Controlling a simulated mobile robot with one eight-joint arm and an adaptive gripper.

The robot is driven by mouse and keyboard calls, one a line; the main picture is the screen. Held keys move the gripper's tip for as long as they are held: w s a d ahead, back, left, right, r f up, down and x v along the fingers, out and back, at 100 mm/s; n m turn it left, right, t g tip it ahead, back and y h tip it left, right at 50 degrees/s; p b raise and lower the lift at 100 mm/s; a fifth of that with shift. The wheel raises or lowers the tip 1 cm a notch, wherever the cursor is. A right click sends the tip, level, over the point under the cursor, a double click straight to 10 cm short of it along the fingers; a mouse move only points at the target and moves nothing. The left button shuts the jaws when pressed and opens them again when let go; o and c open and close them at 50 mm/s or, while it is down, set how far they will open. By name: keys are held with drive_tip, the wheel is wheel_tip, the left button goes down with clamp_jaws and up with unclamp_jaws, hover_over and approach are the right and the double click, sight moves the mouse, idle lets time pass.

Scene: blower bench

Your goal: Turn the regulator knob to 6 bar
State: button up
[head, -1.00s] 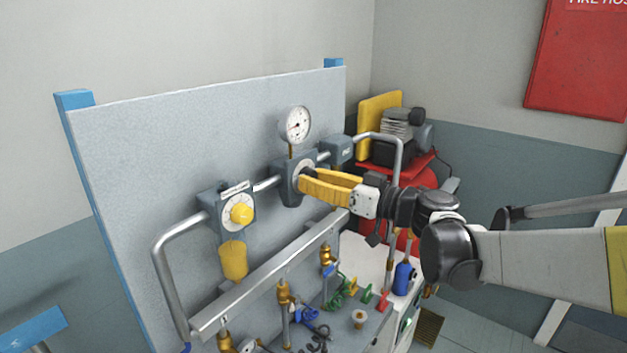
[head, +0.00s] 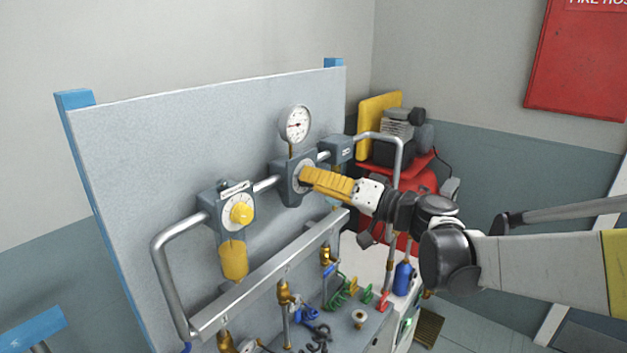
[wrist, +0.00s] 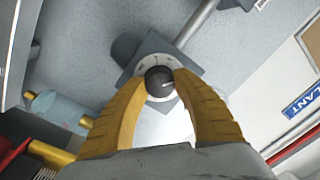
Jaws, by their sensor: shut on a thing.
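The regulator (head: 287,178) is a grey-blue block on the pipe in the middle of the grey panel, with a pale dial face. In the wrist view its dark round knob (wrist: 159,82) has a light pointer line and sits in front of the dial (wrist: 146,65). My gripper (head: 303,176) has yellow fingers and is shut on the knob; in the wrist view one fingertip (wrist: 160,84) lies at each side of it. The pressure gauge (head: 296,124) stands above the regulator with its face visible; its reading is too small to tell. The fingers hide most of the knob in the head view.
A second unit with a yellow knob (head: 242,213) and yellow bowl (head: 233,260) is to the left. A rail (head: 270,274) with brass valves runs below. A blue bottle (head: 403,275) and small coloured parts stand on the bench. A red compressor (head: 408,184) is behind, at the right.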

drive_tip(key=m, duration=1.2)
drive_tip(key=m+t+h+p, duration=0.1)
drive_tip(key=m, duration=1.2)
drive_tip(key=shift+r, duration=0.1)
idle(0.4)
drive_tip(key=o, duration=1.2)
drive_tip(key=shift+a, duration=0.1)
drive_tip(key=v, duration=1.2)
drive_tip(key=shift+s, duration=0.1)
